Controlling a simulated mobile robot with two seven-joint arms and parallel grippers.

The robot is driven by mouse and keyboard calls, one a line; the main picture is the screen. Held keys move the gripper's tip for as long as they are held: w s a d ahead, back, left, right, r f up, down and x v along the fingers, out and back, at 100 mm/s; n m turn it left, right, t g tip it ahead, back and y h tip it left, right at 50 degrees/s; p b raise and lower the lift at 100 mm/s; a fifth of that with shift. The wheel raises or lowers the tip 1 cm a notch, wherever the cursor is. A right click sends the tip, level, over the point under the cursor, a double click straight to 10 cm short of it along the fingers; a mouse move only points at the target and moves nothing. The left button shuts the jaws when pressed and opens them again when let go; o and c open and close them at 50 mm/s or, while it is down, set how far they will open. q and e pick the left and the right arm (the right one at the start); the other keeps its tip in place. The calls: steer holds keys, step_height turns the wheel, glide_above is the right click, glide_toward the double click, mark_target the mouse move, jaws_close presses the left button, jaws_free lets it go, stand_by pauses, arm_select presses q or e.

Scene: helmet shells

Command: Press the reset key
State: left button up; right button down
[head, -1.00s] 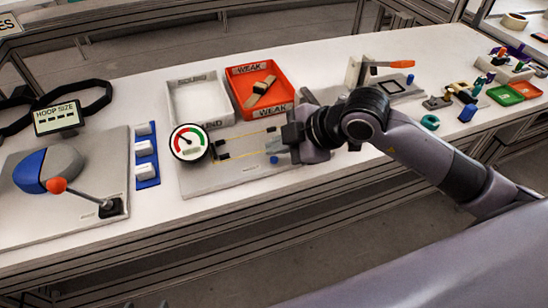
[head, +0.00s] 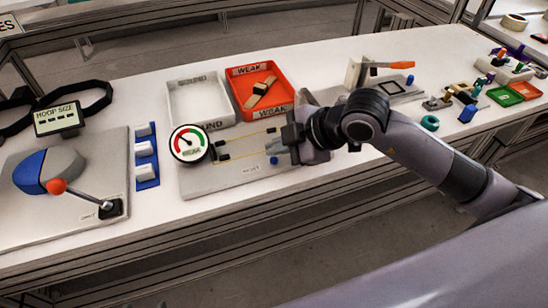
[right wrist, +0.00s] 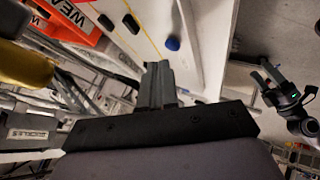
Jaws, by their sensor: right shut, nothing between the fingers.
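The reset key appears to be the small blue button (head: 273,160) on the grey gauge panel (head: 215,184), above a small label too blurred to read surely. It also shows in the right wrist view (right wrist: 172,43). My right gripper (head: 280,149) is shut and empty, its fingertips close beside the blue button. In the right wrist view the shut fingers (right wrist: 158,66) point toward the button, with a small gap showing in the picture. Whether they touch cannot be told. What looks like my left gripper (right wrist: 272,82) shows at the right of the wrist view, its jaws unclear.
A round red-and-green gauge (head: 188,143) stands on the panel's left. Behind are a white tray (head: 172,105) and an orange tray (head: 287,78) holding a piece. A lever with an orange knob (head: 57,186) is at left. The table front edge is clear.

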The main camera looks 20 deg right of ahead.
steer(key=shift+f, duration=0.2)
stand_by(0.5)
steer(key=shift+f+b, duration=0.25)
steer(key=shift+b, duration=0.05)
steer(key=shift+f, duration=0.4)
stand_by(0.4)
steer(key=shift+r, duration=0.1)
steer(key=shift+r+p, duration=0.5)
steer(key=shift+r, duration=0.2)
step_height(320, 180, up, 5)
steer(key=p, duration=0.4)
stand_by(0.3)
